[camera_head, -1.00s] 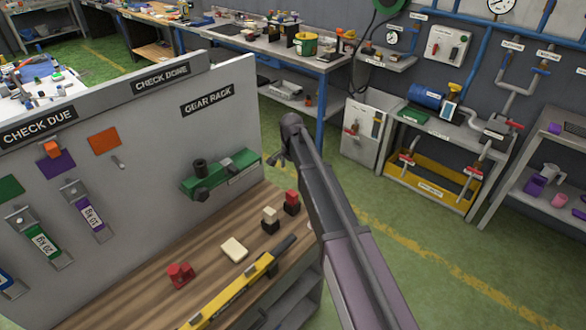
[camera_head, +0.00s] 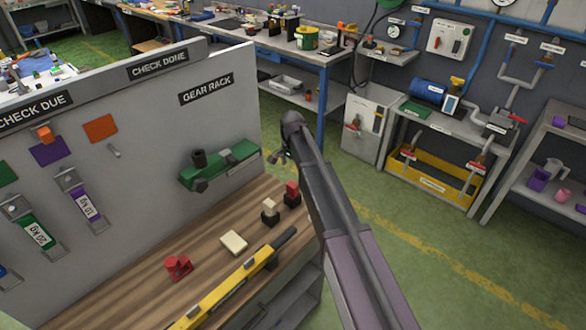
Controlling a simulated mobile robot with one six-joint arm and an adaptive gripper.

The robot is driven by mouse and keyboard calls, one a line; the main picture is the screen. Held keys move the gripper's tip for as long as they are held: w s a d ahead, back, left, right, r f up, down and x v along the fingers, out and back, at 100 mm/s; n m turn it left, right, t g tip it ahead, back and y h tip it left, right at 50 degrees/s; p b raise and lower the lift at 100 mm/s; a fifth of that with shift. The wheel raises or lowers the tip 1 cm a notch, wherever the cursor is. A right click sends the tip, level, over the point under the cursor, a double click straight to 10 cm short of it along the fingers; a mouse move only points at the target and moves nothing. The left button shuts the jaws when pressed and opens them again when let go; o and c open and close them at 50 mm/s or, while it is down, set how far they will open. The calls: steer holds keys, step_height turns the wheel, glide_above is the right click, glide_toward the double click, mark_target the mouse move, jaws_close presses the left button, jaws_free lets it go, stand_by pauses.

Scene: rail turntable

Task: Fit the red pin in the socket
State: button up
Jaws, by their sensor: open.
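A small red piece (camera_head: 292,188) stands upright in a dark block at the bench's right back. A cream piece (camera_head: 269,206) stands in a similar dark block (camera_head: 270,219) beside it. I cannot tell for sure which red thing is the pin or which block is the socket.
A wooden bench top (camera_head: 140,282) carries a cream block (camera_head: 233,242) and a long yellow bar (camera_head: 225,295). A grey panel (camera_head: 140,170) stands behind, with a green rack (camera_head: 222,168) and hanging tags. Green floor (camera_head: 430,255) is open to the right.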

mark_target(292, 184)
steer(key=shift+f+b, duration=5.05)
steer(key=shift+f, duration=0.3)
steer(key=shift+c, duration=0.2)
steer(key=c, duration=1.3)
steer(key=o, duration=0.5)
steer(key=c, duration=0.5)
steer(key=shift+r+p, duration=0.85)
steer(key=shift+r+p, duration=2.85)
